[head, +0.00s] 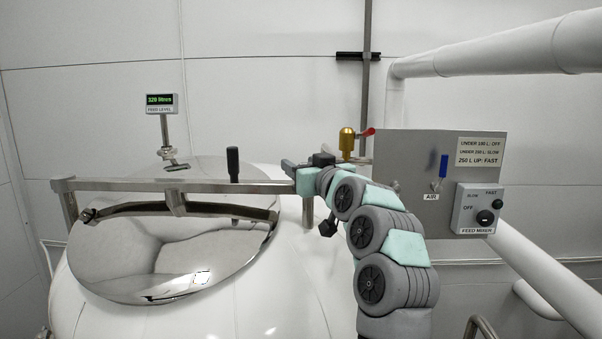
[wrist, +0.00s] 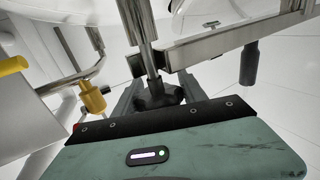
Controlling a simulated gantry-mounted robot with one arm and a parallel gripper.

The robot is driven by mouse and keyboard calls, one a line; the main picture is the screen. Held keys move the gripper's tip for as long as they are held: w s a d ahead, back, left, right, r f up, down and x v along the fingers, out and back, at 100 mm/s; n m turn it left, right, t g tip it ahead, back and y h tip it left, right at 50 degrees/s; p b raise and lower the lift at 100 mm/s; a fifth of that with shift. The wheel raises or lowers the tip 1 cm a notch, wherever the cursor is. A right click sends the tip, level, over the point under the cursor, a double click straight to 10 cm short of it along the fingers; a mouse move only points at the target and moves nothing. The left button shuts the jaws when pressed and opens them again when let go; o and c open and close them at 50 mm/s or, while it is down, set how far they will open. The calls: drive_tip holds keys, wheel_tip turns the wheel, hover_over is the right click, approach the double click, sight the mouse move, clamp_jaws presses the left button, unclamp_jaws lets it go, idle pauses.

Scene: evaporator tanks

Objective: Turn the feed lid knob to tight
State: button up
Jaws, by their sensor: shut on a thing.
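The feed lid knob, a black star-shaped knob on a metal threaded rod, sits between the fingers of my gripper (wrist: 158,92) in the wrist view; the knob (wrist: 156,98) is partly hidden by them. In the head view the black knob (head: 322,159) shows at the right end of the lid's clamp bar (head: 220,187), with my gripper (head: 305,170) around it. My gripper is shut on the knob. The domed steel feed lid (head: 170,250) lies closed on the white tank under the bar. Whether the knob is tight cannot be told.
An upright black handle (head: 232,164) stands on the bar, left of my gripper. A brass valve with red lever (head: 347,143) is close behind. A grey panel (head: 420,155) with the feed mixer box (head: 478,209) stands right. The level display (head: 160,103) reads 320 litres.

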drive_tip(key=shift+d+m+t+h+b, duration=0.15)
drive_tip(key=shift+m+t+h+b, duration=0.15)
drive_tip(key=shift+m+h+b, duration=0.4)
drive_tip(key=o, duration=1.3)
drive_tip(key=shift+o, duration=0.2)
drive_tip(key=shift+s, duration=0.1)
drive_tip(key=b+v, duration=0.3)
drive_tip(key=v, duration=0.7)
drive_tip(key=shift+s, duration=0.3)
